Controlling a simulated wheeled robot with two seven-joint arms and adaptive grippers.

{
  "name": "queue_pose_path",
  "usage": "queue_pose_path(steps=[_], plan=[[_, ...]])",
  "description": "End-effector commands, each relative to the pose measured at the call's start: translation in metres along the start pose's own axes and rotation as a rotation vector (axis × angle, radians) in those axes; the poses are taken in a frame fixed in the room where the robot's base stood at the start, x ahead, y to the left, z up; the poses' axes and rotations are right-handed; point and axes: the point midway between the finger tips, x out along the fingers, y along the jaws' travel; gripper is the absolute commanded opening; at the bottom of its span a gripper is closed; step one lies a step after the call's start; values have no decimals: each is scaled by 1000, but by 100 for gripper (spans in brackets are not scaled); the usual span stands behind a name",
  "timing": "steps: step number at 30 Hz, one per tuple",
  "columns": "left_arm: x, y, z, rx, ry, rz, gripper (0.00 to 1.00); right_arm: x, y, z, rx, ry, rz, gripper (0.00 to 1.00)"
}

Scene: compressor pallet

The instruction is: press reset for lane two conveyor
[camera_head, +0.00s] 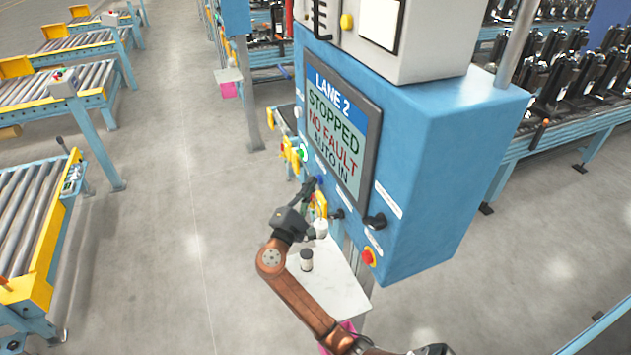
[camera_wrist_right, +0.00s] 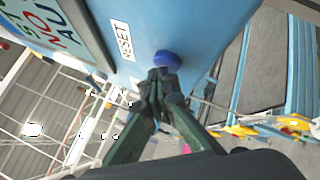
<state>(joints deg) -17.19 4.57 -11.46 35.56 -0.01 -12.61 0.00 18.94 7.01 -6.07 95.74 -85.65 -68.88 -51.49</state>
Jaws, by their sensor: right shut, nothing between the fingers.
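The lane 2 control box (camera_head: 445,165) is blue, and its screen (camera_head: 338,135) reads "LANE 2 STOPPED NO FAULT AUTO IN". A blue round button (camera_wrist_right: 167,60) sits on its face beside a white "RESET" label (camera_wrist_right: 122,41) in the right wrist view. The blue button also shows small in the head view (camera_head: 320,181). My right gripper (camera_wrist_right: 159,76) is shut and empty, its fingertips right at the button's edge; I cannot tell whether they touch it. In the head view the gripper (camera_head: 308,192) is beside the panel's face. My left gripper is not in view.
A lit green button (camera_head: 303,153), a black knob (camera_head: 375,221) and a red stop button (camera_head: 369,257) are also on the panel. A small white shelf (camera_head: 335,290) with a dark cup-like item (camera_head: 306,260) is below. Roller conveyors (camera_head: 28,225) stand left; floor between is clear.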

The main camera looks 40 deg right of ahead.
Motion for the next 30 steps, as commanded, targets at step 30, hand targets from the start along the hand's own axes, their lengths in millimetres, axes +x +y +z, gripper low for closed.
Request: queue_pose_path(steps=[30], plan=[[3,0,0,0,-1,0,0,-14,10,-10,0,0,0,0]])
